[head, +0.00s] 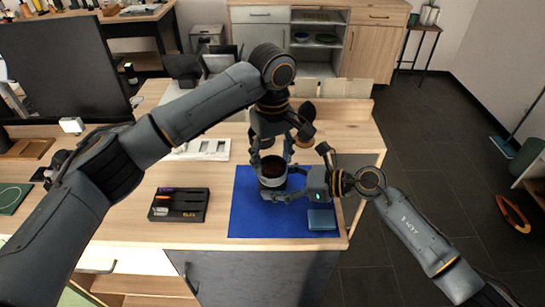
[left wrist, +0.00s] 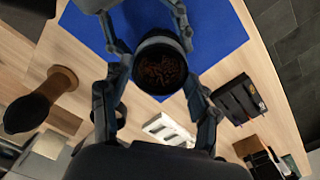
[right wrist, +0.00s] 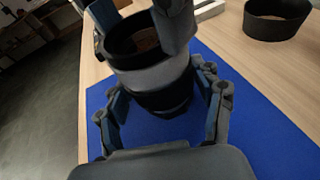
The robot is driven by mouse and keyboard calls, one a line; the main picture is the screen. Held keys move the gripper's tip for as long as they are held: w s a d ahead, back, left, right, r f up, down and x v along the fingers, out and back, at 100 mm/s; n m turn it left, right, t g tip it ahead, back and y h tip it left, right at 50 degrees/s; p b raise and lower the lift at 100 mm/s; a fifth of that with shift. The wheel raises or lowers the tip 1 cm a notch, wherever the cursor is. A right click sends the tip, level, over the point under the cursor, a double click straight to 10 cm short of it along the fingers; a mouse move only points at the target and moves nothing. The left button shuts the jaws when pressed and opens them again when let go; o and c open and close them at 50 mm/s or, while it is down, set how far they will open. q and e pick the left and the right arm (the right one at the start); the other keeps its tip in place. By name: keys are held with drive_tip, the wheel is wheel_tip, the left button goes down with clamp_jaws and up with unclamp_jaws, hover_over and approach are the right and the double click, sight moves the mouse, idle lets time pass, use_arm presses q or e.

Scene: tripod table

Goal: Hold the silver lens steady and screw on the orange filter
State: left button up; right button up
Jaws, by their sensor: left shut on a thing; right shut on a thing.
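The lens (head: 272,181) stands upright above the blue mat (head: 247,212); its silver band (right wrist: 155,78) and black ends show in the right wrist view. My right gripper (head: 288,192) is shut on the lens from the right, around its lower part. My left gripper (head: 273,158) reaches down from above, its fingers closed around the rim at the lens top. In the left wrist view a dark ring with a dim brown-orange inside (left wrist: 160,68) lies between the fingertips; I take it as the filter. Whether its thread is engaged cannot be told.
A small dark blue box (head: 321,219) lies on the mat's right front. A black tray of tools (head: 179,204) lies left of the mat, and a white tray (head: 204,150) behind it. A black round container (right wrist: 278,20) stands beyond the mat. The monitor (head: 60,70) stands far left.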

use_arm(q)
drive_tip(key=shift+f, duration=0.1)
drive_tip(key=shift+a+m, duration=0.1)
drive_tip(key=shift+m, duration=1.1)
drive_tip(key=shift+f+m, duration=0.1)
drive_tip(key=shift+m, duration=1.4)
drive_tip(key=shift+m, duration=1.5)
